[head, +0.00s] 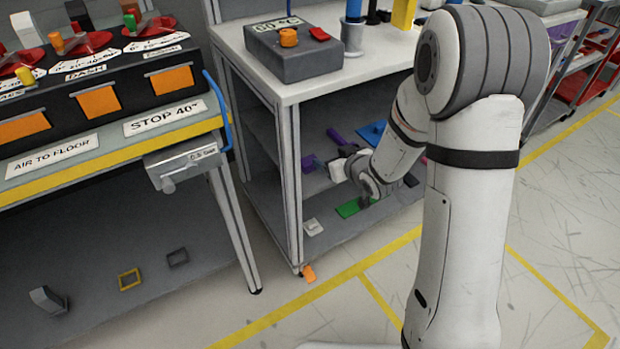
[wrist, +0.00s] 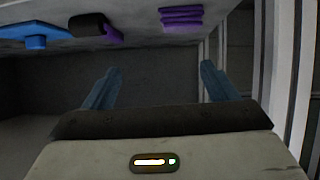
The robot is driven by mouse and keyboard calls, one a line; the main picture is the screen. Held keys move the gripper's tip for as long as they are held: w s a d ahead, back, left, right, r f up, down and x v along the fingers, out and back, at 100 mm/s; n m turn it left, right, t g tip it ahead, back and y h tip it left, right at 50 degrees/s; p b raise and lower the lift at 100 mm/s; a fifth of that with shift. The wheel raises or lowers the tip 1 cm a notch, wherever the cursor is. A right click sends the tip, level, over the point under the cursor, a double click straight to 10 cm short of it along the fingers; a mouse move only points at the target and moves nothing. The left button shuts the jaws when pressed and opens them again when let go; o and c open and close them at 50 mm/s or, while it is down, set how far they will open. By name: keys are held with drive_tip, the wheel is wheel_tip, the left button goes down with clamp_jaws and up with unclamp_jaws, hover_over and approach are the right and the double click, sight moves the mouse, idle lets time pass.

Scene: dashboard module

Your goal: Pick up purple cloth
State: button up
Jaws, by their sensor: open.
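A folded purple cloth (wrist: 182,18) lies on a grey shelf near the top of the wrist view. A purple item (head: 335,137) shows on the cart's middle shelf in the head view, probably the same cloth. My gripper (wrist: 160,70) has its two blue fingers spread wide with nothing between them. In the head view my gripper (head: 316,163) is at the cart's open side, close to the purple item and apart from it. My wrist hides part of the shelf there.
A black roll with purple beside it (wrist: 93,26) and a blue item (wrist: 35,35) share the shelf. Cart posts (wrist: 282,70) stand at the right of the wrist view. A green item (head: 352,208) lies on the bottom shelf. A grey control box (head: 292,52) is on the cart top.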

drive_tip(key=y+b, duration=0.1)
approach(310, 161)
drive_tip(key=shift+w+f+n, duration=0.3)
drive_tip(key=shift+w+f, duration=0.35)
drive_tip(key=shift+w, duration=0.3)
drive_tip(key=shift+w+a+f+b, duration=0.15)
drive_tip(key=shift+a+f+b, duration=0.1)
drive_tip(key=shift+a+b, duration=0.1)
drive_tip(key=b+x, duration=0.1)
drive_tip(key=x, duration=0.2)
drive_tip(key=b+x, duration=0.1)
drive_tip(key=x, duration=0.3)
drive_tip(key=shift+a+r, duration=0.1)
drive_tip(key=shift+a, duration=0.3)
drive_tip(key=shift+c, duration=0.3)
drive_tip(key=c, duration=1)
drive_tip(key=shift+r, duration=0.2)
